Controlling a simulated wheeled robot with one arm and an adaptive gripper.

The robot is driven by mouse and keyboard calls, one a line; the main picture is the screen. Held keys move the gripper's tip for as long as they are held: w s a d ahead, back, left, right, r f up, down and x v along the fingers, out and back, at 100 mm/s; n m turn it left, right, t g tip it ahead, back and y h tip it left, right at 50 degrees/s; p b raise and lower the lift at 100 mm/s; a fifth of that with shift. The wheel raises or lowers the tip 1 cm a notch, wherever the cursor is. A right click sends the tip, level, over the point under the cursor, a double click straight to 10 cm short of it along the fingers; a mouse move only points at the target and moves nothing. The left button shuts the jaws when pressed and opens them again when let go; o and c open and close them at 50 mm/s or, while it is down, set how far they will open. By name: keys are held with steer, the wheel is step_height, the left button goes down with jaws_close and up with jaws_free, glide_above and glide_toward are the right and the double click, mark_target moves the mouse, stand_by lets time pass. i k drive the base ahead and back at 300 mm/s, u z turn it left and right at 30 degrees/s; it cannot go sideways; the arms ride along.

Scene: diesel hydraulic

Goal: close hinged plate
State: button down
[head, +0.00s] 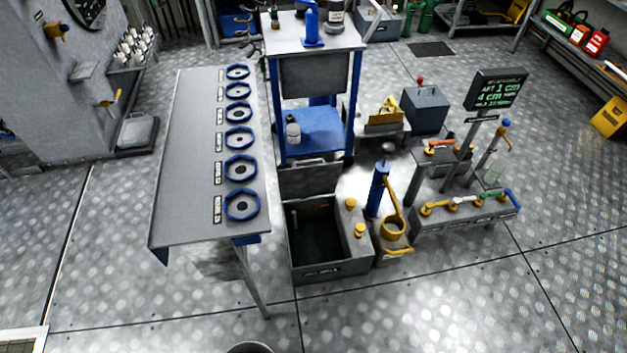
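A dark grey open-topped box (330,268) stands on the floor at the centre, with a dark inside. A grey plate (309,180) stands upright along its back edge, in front of the blue-framed cart. It looks like the raised hinged plate, but I cannot make out a hinge. My gripper is not in view.
A long grey table (195,150) with several blue octagonal rings stands left of the box. A blue hand pump (377,190) with yellow fittings stands to its right. A bench with valves (465,210) and a sign (497,90) is further right. The front floor is mostly clear.

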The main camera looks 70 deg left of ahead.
mark_target(317, 179)
steer(key=u, duration=0.05)
steer(key=k, duration=2.5)
steer(key=u, duration=2.9)
steer(key=i, duration=4.15)
steer(key=z, duration=2.65)
